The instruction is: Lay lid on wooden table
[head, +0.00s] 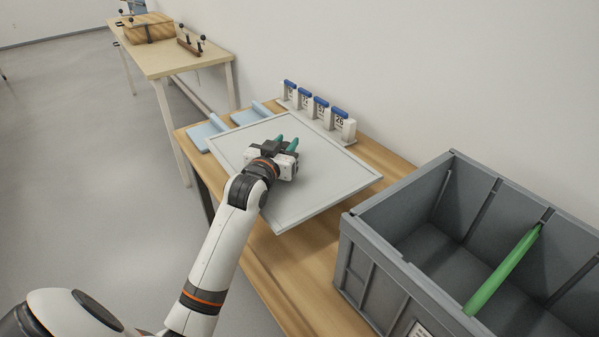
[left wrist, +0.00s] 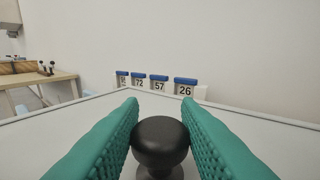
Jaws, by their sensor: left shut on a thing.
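The lid is a flat light-grey panel (head: 325,185) with a raised rim, over the wooden table (head: 275,265) in the head view. It overhangs the table's front edge; I cannot tell whether it touches the table top. My left gripper (head: 287,143) is above the middle of the lid. In the left wrist view its green fingers (left wrist: 160,130) are closed on the lid's round black knob (left wrist: 160,142). The lid's surface (left wrist: 235,125) spreads out behind the knob. My right gripper is in neither view.
A grey crate (head: 395,260) with a green rod (head: 503,270) in it stands at the right. Several blue-topped numbered blocks (head: 321,110) line the wall behind the lid. Light-blue pieces (head: 205,133) lie at the table's left end. Another table (head: 170,58) stands farther back.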

